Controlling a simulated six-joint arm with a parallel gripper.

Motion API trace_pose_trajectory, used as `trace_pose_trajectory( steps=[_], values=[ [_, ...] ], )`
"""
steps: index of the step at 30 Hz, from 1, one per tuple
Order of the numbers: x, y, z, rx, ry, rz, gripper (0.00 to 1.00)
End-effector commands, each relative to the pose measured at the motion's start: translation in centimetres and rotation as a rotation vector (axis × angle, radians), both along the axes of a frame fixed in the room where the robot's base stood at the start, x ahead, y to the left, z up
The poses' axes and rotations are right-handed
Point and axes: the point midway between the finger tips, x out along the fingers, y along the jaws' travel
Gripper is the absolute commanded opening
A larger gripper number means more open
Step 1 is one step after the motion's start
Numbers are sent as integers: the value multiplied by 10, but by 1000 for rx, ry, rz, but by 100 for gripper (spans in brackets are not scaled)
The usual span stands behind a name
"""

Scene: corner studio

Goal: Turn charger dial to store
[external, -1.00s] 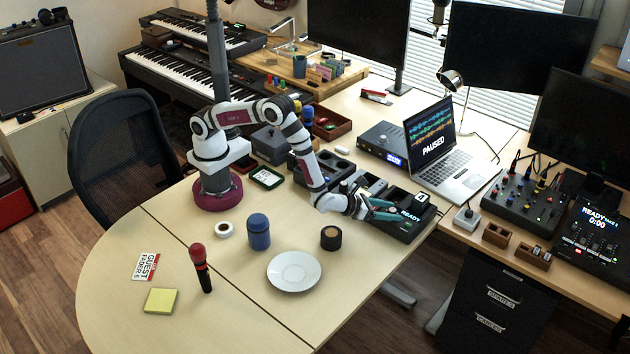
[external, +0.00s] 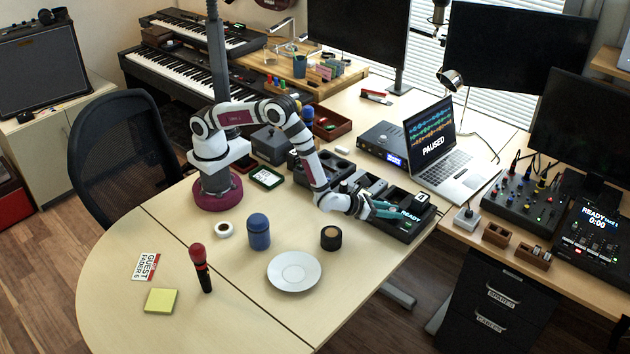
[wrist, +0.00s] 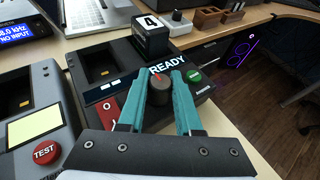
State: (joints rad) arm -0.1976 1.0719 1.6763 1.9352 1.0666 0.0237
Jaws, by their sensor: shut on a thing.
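The charger (external: 398,222) is a dark box at the right end of the desk, with a lit screen reading READY. In the wrist view, its dial (wrist: 159,92) is a dark round knob with a red pointer mark, just below the READY screen (wrist: 167,64). A green button (wrist: 194,76) sits right of the dial and a red control (wrist: 108,114) sits left of it. My gripper (wrist: 161,88) has teal fingers, one on each side of the dial, shut on it. Any STORE marking is not readable. In the external view, the fingers (external: 388,210) hide the dial.
A block marked 4 (wrist: 150,34) stands on the charger's far side. A tester with a red TEST button (wrist: 45,152) is at left. The laptop (external: 440,150) is behind the charger. A white plate (external: 294,271) and a dark roll (external: 331,238) lie in front.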

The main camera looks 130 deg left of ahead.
Motion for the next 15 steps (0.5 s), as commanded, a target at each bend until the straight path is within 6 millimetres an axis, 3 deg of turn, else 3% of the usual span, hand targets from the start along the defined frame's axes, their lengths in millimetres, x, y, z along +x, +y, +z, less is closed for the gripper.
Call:
trace_pose_trajectory(
  steps=[9, 15],
  values=[
    [-1, 4, 1, 0, -2, -324, 0],
    [0, 3, 1, -1, -3, -450, 0]
  ],
)
